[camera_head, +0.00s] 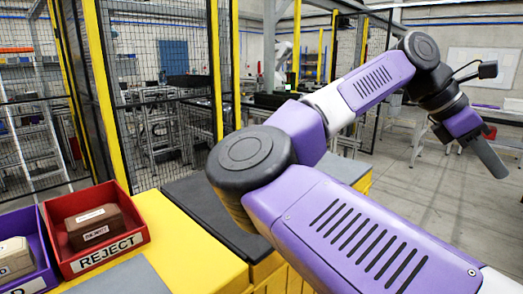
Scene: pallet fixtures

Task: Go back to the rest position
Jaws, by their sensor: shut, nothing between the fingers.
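My arm reaches from the lower right up across the picture, and its last links bend down at the upper right. My gripper (490,157) hangs at the right edge over the grey floor, seen from the side, with its fingers together and nothing held. It is far to the right of the yellow table and apart from everything around it.
A red REJECT bin (110,252) with a brown box (95,227) stands on the yellow table (190,245) at the lower left. A purple bin (42,265) with a pale box (14,258) is beside it. Yellow fence posts (104,95) and mesh stand behind. Open floor (425,215) lies at right.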

